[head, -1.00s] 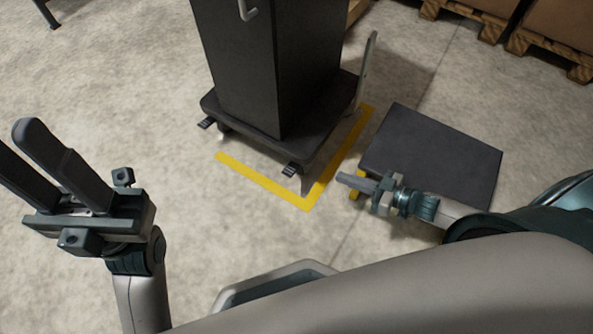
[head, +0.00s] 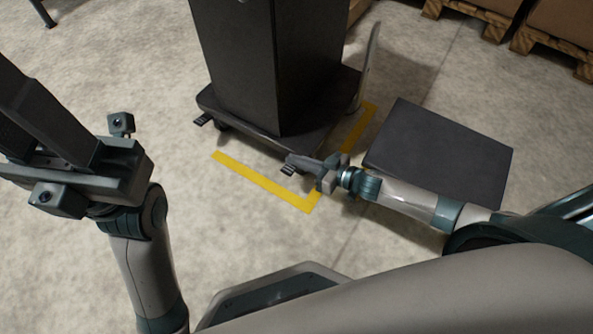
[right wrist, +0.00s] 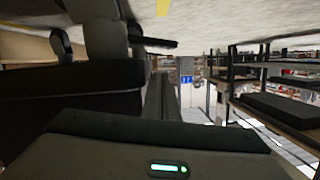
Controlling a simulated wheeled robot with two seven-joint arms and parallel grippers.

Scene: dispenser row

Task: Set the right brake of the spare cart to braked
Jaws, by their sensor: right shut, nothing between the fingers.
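The spare cart (head: 318,116) is a dark platform bearing a tall dark cabinet. Its right brake (head: 290,169) is a small dark pedal at the near right corner. My right gripper (head: 296,162) is shut and empty, with its fingertips at this pedal. In the head view they overlap it; I cannot tell whether they touch or press it. The left brake (head: 203,118) is a similar pedal at the left corner. My left gripper (head: 32,118) is open and empty at the left, its fingertips partly out of frame. The right wrist view shows dark parts close up, hard to identify.
Yellow floor tape (head: 262,184) marks a corner around the cart. A low dark platform (head: 440,150) lies to the right, near my right forearm. Boxes on pallets (head: 555,50) stand at the far right. The floor left of the cart is clear.

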